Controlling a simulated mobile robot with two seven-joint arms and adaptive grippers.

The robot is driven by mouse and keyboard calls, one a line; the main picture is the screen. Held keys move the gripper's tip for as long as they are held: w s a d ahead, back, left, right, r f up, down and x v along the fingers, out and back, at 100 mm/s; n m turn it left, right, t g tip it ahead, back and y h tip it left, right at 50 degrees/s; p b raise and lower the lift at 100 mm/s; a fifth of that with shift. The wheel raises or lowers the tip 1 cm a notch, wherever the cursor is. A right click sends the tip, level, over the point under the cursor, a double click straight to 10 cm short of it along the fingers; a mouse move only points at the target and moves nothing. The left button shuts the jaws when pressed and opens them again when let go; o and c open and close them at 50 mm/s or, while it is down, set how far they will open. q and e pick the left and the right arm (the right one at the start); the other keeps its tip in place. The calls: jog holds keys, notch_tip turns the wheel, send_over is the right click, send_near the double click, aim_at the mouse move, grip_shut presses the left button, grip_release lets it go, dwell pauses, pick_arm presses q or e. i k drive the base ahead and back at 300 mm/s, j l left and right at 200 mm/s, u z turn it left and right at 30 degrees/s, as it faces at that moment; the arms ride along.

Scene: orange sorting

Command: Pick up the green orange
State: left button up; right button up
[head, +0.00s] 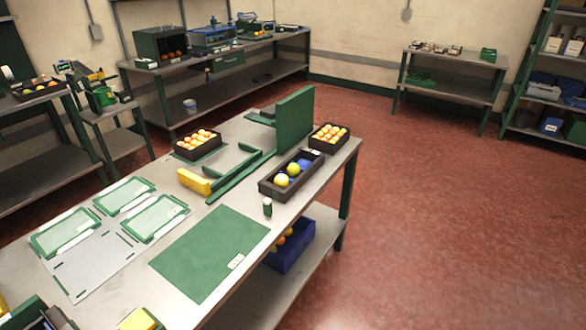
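A black divided tray (268,191) stands near the right edge of the long metal table. In it lie a yellow-green fruit (293,169) and, nearer to me, a yellower fruit (281,180). The yellow-green one looks the greenest, but both are small in the picture and their exact colour is hard to tell. A blue patch (305,163) shows at the far end of this tray. Neither of my grippers can be made out in the head view.
Black boxes of oranges (198,143) (329,137) flank a green upright panel (294,118). A yellow block (194,181), green rails and a small bottle (267,207) are nearby. A blue crate (291,246) is on the lower shelf.

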aim_at(293, 170)
jog(key=i+l+u, duration=0.15)
jog(key=i+l, duration=0.2)
jog(key=i+l+u, duration=0.15)
jog(key=i+l, duration=0.15)
jog(key=l, duration=0.25)
